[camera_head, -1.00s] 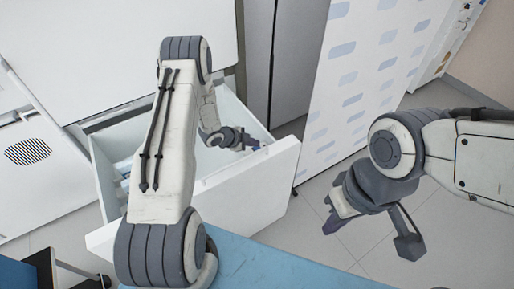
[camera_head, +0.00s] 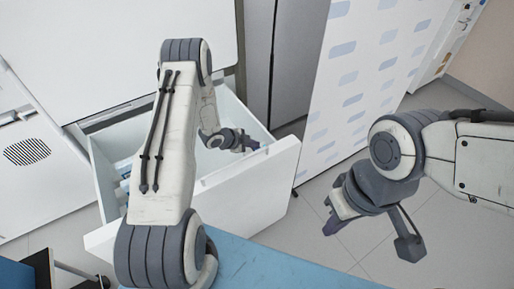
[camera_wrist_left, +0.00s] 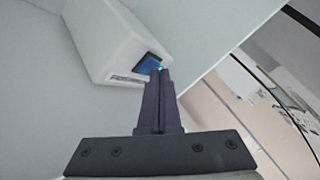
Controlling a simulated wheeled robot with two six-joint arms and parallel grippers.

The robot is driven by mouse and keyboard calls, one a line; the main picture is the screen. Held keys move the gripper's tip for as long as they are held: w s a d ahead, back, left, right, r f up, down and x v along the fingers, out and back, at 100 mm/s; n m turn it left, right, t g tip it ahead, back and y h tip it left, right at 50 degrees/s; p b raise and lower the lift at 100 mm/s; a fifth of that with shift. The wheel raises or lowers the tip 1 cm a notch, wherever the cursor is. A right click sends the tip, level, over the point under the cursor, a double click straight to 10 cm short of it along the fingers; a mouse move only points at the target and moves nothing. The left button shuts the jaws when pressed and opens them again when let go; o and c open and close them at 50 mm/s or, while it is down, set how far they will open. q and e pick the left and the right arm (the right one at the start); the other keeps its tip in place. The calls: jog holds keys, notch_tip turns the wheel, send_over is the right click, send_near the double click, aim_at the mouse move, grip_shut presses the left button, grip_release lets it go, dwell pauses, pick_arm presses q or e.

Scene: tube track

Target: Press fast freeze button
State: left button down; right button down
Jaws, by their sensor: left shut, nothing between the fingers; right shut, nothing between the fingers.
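In the left wrist view, a white box-shaped unit (camera_wrist_left: 108,42) has a small dark-blue panel (camera_wrist_left: 149,62) on its end face and a printed label (camera_wrist_left: 128,79) beside it, too small to read. My left gripper (camera_wrist_left: 160,72) is shut and empty, with its fingertips overlapping the panel's right edge. I cannot tell whether they touch it. In the head view, my left gripper (camera_head: 247,143) is over the open white drawer, near its front panel. My right gripper (camera_head: 334,222) is shut and empty in the air, right of the drawer. The button is not clearly distinguishable.
The drawer's white front (camera_head: 250,190) stands out below my left arm. A blue surface (camera_head: 270,268) lies at the bottom of the head view. A white panel with blue patches (camera_head: 348,100) stands behind. Tiled floor (camera_head: 350,195) is open on the right.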

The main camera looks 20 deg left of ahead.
aim_at(254, 149)
pick_arm(q)
jog(key=shift+r+p, duration=0.65)
jog(key=shift+r, duration=0.2)
notch_tip(254, 149, up, 5)
jog(key=p, duration=0.4)
dwell(0.8)
